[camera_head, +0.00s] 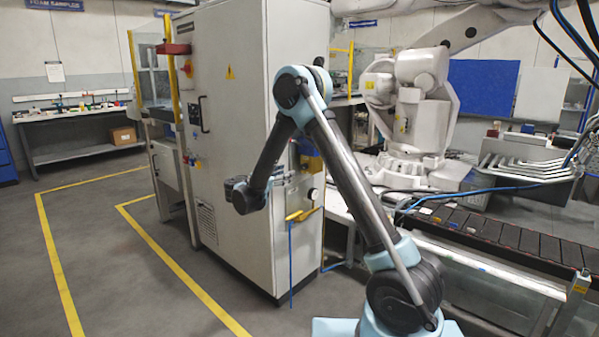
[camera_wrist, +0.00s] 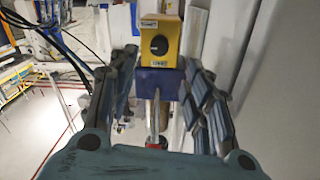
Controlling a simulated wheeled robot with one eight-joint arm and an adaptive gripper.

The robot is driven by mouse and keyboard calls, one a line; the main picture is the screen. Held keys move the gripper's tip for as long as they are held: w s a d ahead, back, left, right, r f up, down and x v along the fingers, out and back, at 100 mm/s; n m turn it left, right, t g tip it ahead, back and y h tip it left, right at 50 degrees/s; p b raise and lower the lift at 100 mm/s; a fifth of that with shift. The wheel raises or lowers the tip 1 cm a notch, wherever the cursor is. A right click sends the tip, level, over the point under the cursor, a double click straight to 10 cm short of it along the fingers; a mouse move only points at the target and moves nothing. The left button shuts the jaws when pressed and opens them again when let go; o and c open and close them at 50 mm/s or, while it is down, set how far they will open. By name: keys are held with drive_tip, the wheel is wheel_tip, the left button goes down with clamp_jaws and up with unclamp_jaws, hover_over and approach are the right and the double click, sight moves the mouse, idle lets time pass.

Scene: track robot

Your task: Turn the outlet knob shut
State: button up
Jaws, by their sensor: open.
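A black rotary knob (camera_wrist: 159,45) sits on the front of a yellow box (camera_wrist: 171,24) at the top middle of the wrist view. The labels on the box are too small to read. A blue block (camera_wrist: 150,80) is just below it. My gripper (camera_wrist: 158,68) is open, its two fingers spread left and right with the knob seen between and beyond them. I see no contact with the knob. In the head view my gripper (camera_head: 288,178) reaches toward the side of the grey cabinet (camera_head: 231,110), where my arm partly hides the yellow and blue fittings.
A yellow handle (camera_head: 300,214) and a white round fitting (camera_head: 313,194) sit low on the cabinet side, with a blue hose (camera_head: 291,262) hanging below. A conveyor (camera_head: 500,235) and a large white robot arm (camera_head: 415,115) stand to the right. The floor at left is clear.

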sight(302, 167)
drive_tip(key=x, duration=1)
drive_tip(key=shift+s, duration=0.1)
drive_tip(key=c, duration=1.1)
